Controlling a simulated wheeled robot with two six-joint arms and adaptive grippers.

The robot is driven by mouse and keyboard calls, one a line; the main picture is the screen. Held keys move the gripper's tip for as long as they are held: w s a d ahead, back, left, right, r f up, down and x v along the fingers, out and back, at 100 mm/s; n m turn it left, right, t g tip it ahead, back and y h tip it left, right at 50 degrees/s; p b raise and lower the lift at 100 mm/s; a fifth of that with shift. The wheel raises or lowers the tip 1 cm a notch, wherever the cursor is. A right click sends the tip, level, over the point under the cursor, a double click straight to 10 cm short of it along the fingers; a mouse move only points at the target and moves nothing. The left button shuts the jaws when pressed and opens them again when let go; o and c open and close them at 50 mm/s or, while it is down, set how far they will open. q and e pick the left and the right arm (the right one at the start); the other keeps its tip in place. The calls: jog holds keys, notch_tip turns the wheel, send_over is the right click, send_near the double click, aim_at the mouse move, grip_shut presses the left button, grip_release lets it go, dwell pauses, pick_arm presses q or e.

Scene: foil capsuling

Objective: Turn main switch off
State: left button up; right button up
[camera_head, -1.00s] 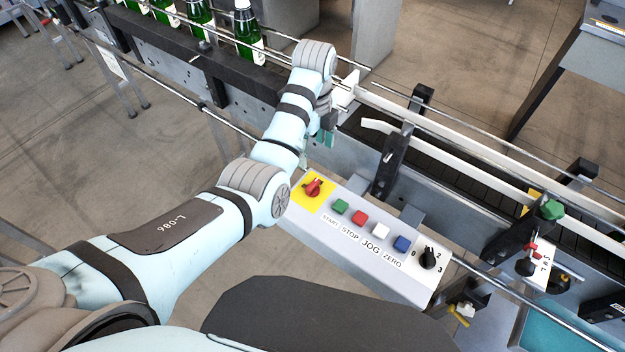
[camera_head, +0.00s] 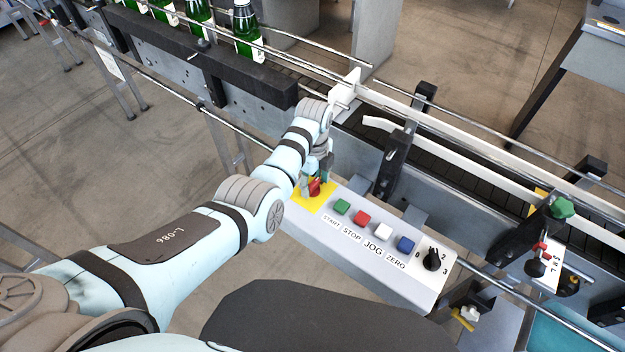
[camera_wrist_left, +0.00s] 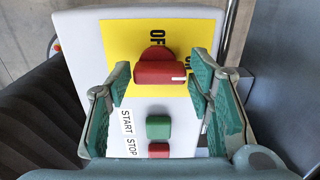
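The main switch (camera_head: 314,187) is a red rotary knob on a yellow plate (camera_head: 304,202) at the left end of the grey control panel. In the left wrist view the red knob (camera_wrist_left: 160,69) sits between the fingers, with a white mark at its right end. Part of the plate's lettering is covered by the fingers. My left gripper (camera_head: 318,178) is right at the knob from above. In the left wrist view its green-padded fingers (camera_wrist_left: 162,85) are spread, one on each side of the knob, with gaps on both sides. My right gripper is in no view.
On the panel, beside the switch, are a green START button (camera_head: 342,207), a red STOP button (camera_head: 361,218), a white JOG button (camera_head: 382,231), a blue ZERO button (camera_head: 404,244) and a black selector (camera_head: 432,260). The conveyor rail (camera_head: 470,150) runs behind; green bottles (camera_head: 247,30) stand upper left.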

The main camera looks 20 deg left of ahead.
pick_arm(q)
jog(key=c, duration=0.7)
jog(key=shift+o, duration=0.2)
jog(key=shift+r+n, duration=0.1)
jog(key=shift+n, duration=0.3)
jog(key=shift+n+p, duration=0.8)
jog(key=shift+n, duration=0.2)
jog(key=n+p, duration=0.1)
jog(key=n, duration=0.2)
jog(key=n+p, duration=0.1)
jog(key=n, duration=0.4)
jog(key=shift+a+n, duration=0.1)
jog(key=shift+n, duration=0.3)
jog(key=n, duration=0.6)
jog(key=shift+n, duration=0.3)
